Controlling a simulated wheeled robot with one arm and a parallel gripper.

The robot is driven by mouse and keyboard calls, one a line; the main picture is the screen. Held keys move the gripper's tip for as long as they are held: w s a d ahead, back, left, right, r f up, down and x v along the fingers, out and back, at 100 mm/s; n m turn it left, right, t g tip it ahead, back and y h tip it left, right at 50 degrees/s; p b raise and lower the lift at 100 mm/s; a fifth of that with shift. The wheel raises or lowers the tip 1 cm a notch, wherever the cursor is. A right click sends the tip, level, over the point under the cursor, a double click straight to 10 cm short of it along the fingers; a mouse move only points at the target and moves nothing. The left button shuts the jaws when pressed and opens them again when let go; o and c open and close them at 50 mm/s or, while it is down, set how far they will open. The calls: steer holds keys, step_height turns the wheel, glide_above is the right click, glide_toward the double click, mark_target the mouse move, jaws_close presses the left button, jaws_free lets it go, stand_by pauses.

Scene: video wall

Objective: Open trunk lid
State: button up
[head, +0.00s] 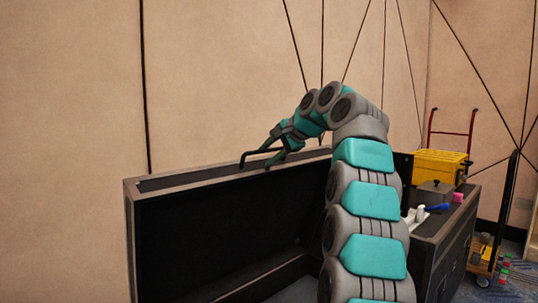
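The black trunk lid (225,222) stands roughly upright in the left and middle of the head view, its dark inner face toward me and its greyish rim at the top. The trunk body under it is mostly out of frame or hidden by my arm. My gripper (256,163) is at the lid's top rim, near its middle, pointing down and left. Its two dark fingers look spread apart, with nothing seen between them. I cannot tell whether the fingertips touch the rim.
A red-handled cart (433,125) stands behind. A tan panelled wall (220,70) is close behind the lid.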

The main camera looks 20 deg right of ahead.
steer(key=v, duration=0.8)
steer(key=shift+f, duration=0.1)
stand_by(0.6)
